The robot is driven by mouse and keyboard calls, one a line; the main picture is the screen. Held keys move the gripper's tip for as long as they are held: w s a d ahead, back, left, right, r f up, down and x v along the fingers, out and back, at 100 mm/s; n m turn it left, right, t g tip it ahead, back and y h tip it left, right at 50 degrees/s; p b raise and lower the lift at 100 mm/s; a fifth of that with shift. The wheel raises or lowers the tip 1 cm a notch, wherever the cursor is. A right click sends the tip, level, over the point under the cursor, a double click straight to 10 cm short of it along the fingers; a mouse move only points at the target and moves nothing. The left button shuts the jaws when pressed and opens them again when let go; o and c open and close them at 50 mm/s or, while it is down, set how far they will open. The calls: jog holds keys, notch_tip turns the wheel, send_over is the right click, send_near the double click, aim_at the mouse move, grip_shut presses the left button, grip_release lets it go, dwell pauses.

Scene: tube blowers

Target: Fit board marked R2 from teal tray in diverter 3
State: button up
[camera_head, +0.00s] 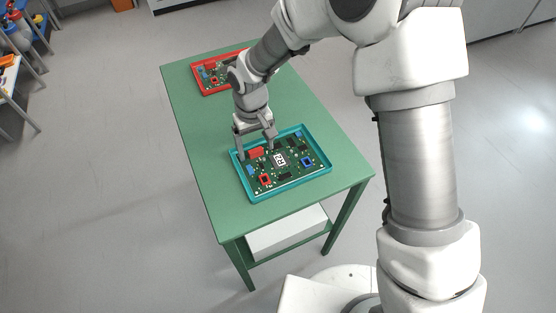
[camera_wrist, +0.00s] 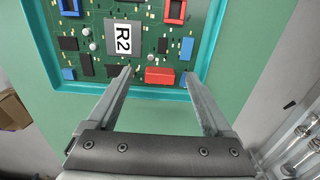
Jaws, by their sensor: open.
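The green circuit board marked R2 (camera_head: 294,166) lies flat in the teal tray (camera_head: 300,184) on the green table. In the wrist view the board (camera_wrist: 85,43) shows its white R2 label upside-free and readable sideways, with a red block near its edge. My gripper (camera_head: 257,151) is open over the board's far left edge. In the wrist view the open fingers (camera_wrist: 158,76) reach over the tray rim on either side of the red block (camera_wrist: 160,76). Nothing is between them in a grip. Diverter 3 is not in view.
A red tray (camera_head: 208,91) with another green board stands at the table's far end. The green table (camera_head: 196,130) is bare between the trays. A white box (camera_head: 285,232) sits on the lower shelf. Shelving with several items stands at the upper left.

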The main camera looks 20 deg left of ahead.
jog(key=shift+f, duration=0.7)
grip_shut()
